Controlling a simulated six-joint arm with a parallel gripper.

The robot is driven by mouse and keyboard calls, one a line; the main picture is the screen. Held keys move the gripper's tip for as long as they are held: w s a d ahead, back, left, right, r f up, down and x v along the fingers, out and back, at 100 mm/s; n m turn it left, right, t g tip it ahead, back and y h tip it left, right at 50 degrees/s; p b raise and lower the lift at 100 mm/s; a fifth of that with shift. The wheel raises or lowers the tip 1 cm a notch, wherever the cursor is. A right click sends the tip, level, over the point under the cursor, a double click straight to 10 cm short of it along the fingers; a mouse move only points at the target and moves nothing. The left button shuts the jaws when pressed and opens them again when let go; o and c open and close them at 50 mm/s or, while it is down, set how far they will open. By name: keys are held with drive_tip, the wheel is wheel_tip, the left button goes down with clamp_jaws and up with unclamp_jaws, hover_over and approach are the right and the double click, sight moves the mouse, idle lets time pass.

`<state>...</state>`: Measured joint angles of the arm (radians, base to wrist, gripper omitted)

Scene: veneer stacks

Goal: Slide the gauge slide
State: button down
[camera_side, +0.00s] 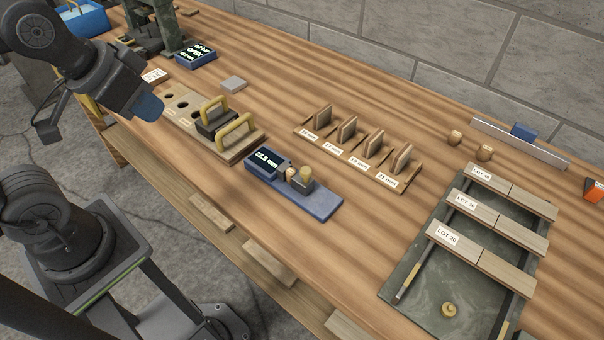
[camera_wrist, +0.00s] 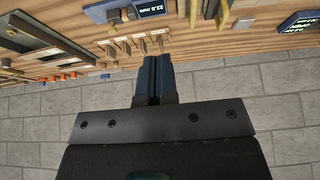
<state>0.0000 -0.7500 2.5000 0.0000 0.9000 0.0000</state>
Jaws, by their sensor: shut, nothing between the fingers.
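The gauge is a long blue bar (camera_side: 318,202) lying on the bench in the middle of the side view, with a lit display box (camera_side: 264,161) at its left end. The gauge slide (camera_side: 301,185) is a dark block with a pale yellow knob, sitting on the bar close to the display end. In the wrist view the gauge display (camera_wrist: 150,8) is at the top edge and seems to read 22.5 mm. My gripper (camera_side: 150,107) is raised at the upper left, well away from the gauge. Its blue fingers (camera_wrist: 154,80) are shut and empty.
A wooden holder (camera_side: 240,153) with yellow-handled blocks stands between my gripper and the gauge. A rack of upright wooden pieces (camera_side: 349,128) is behind the gauge. A dark tray (camera_side: 425,283) with labelled veneer strips is at right. A blue display box (camera_side: 196,53) reads OPEN.

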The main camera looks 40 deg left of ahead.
drive_tip(key=c, duration=1.6)
unclamp_jaws()
drive_tip(key=shift+w+r, duration=0.2)
drive_tip(key=shift+w, duration=0.05)
drive_tip(key=o, duration=0.7)
drive_tip(key=w+d+n+g, duration=0.1)
drive_tip(key=w, duration=0.2)
drive_tip(key=w+d+r+n+g+h, duration=0.1)
drive_tip(key=w, duration=0.2)
drive_tip(key=w+d+n+g, duration=0.2)
drive_tip(key=w, duration=0.2)
drive_tip(key=shift+w+r+h, duration=0.1)
drive_tip(key=shift+r+h, duration=0.15)
drive_tip(key=shift+h, duration=0.05)
drive_tip(key=shift+c, duration=0.2)
drive_tip(key=n+g+h, duration=0.2)
drive_tip(key=n+g, duration=0.3)
hover_over(306, 169)
drive_tip(key=w+a, duration=0.4)
wheel_tip(306, 169, down, 8)
drive_tip(key=x, duration=1.3)
drive_tip(key=shift+a+f, duration=0.15)
drive_tip(key=shift+f, duration=0.1)
drive_tip(key=shift+c, duration=0.2)
clamp_jaws()
